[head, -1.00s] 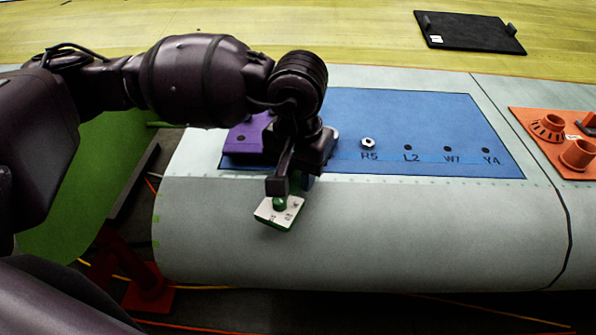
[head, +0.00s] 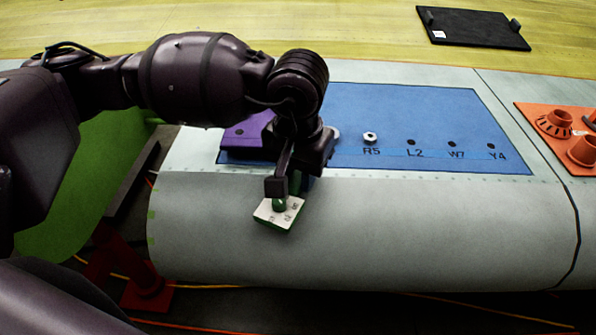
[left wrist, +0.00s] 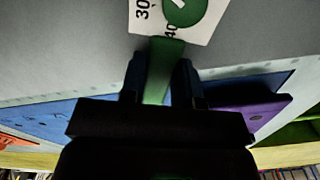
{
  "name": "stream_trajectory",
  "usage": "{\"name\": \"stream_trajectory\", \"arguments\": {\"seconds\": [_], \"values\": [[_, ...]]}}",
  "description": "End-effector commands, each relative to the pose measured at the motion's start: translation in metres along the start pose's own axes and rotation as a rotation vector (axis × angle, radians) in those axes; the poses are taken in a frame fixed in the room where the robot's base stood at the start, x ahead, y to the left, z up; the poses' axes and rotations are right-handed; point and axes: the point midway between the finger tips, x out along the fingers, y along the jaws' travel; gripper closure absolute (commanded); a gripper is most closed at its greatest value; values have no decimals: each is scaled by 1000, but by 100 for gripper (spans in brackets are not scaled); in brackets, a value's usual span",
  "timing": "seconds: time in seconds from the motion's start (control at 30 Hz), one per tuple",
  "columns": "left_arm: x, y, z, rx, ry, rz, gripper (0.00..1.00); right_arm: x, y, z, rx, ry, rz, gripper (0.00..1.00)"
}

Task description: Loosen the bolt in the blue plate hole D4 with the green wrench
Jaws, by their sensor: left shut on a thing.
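My left gripper (head: 277,187) is shut on the green wrench (head: 280,227). In the head view the wrench shows mostly as a white marked face with a green knob, over the grey curved panel. In the left wrist view the green handle (left wrist: 163,62) sits between both fingers of the left gripper (left wrist: 160,84), with the white scale at its far end. The blue plate (head: 430,112) lies behind the gripper. Its readable hole labels are R5, L2, W7 and Y4; no D4 label shows, and my arm covers part of the plate. My right gripper is out of view.
A silver bolt or nut (head: 370,137) sits above the R5 label. A purple block (head: 248,131) stands at the plate's left end. Orange fixtures (head: 560,125) stand at the right, a black tray (head: 474,28) at the back. The grey panel (head: 430,230) in front is clear.

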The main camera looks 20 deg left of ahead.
Motion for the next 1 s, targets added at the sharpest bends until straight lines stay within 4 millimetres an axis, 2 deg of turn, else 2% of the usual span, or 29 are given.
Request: {"name": "stream_trajectory", "arguments": {"seconds": [0.17,0.6,1.0], "values": [[1,2,0,-11,-3,0,100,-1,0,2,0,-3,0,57],[0,24,-2,-179,-4,1,100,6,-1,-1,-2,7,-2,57],[0,28,-2,-211,-3,0,100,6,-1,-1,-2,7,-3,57]]}}
